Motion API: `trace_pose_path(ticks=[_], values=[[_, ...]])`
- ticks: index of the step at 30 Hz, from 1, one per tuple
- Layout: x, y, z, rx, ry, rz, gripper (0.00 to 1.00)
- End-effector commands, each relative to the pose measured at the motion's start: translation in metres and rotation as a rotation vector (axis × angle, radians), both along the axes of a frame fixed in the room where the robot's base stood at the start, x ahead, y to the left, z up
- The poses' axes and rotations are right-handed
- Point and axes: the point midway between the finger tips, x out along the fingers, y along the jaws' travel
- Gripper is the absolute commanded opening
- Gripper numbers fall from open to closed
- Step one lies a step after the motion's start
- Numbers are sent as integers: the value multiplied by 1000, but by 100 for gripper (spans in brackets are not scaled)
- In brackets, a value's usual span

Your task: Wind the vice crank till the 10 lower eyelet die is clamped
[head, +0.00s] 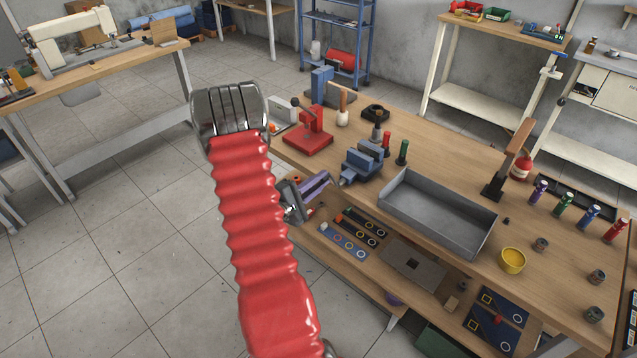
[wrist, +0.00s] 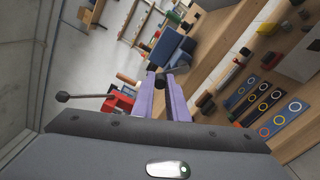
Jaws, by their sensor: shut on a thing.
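The blue-grey vice (head: 362,163) stands at the near edge of the workbench, left of the grey tray. It also shows in the wrist view (wrist: 172,48), beyond my fingertips. My gripper (head: 333,179) has purple fingers and reaches the near side of the vice. In the wrist view my gripper (wrist: 161,76) is shut on the dark end of the vice crank (wrist: 164,78), between the fingertips. The rest of the crank is mostly hidden. A dark upright piece (head: 377,130) stands at the vice's top; I cannot tell whether it is the 10 lower eyelet die or whether it is clamped.
The grey tray (head: 437,222) lies right of the vice. A red press (head: 309,138) stands to the left, and a green bottle-like tool (head: 403,152) behind. Ringed strips (head: 345,240) lie on the lower shelf. Open floor lies left of the bench.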

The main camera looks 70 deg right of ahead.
Motion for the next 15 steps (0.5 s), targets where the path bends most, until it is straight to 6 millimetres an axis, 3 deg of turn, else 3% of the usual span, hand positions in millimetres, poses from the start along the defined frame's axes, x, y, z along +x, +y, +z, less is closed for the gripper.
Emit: trace_pose_path(ticks=[6,7,15], values=[[3,-1,3,-7,0,6,0],[3,-1,3,-7,0,6,15],[1,0,1,-3,1,2,32]])
